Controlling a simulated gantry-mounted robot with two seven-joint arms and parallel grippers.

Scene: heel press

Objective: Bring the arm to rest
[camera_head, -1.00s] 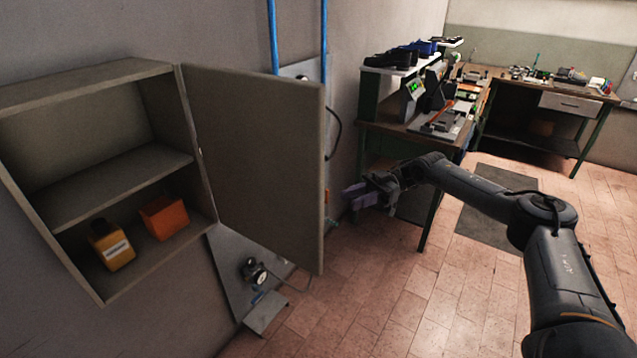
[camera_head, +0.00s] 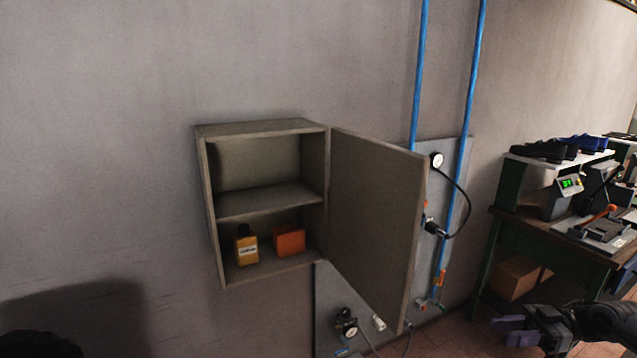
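My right gripper (camera_head: 516,330) shows at the lower right of the head view, with purple fingers, apart from everything around it. The fingers look close together, but I cannot tell whether they are open or shut. My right arm (camera_head: 595,325) runs off the right edge. A dark rounded shape sits at the bottom left corner, cut off by the frame. My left gripper does not show.
A grey wall cabinet (camera_head: 212,215) stands open, its door (camera_head: 375,215) swung out right. A yellow bottle (camera_head: 247,246) and an orange box (camera_head: 289,242) sit on its lower shelf. Blue pipes (camera_head: 419,75) run up the wall. A workbench (camera_head: 540,232) with shoes (camera_head: 545,151) stands right.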

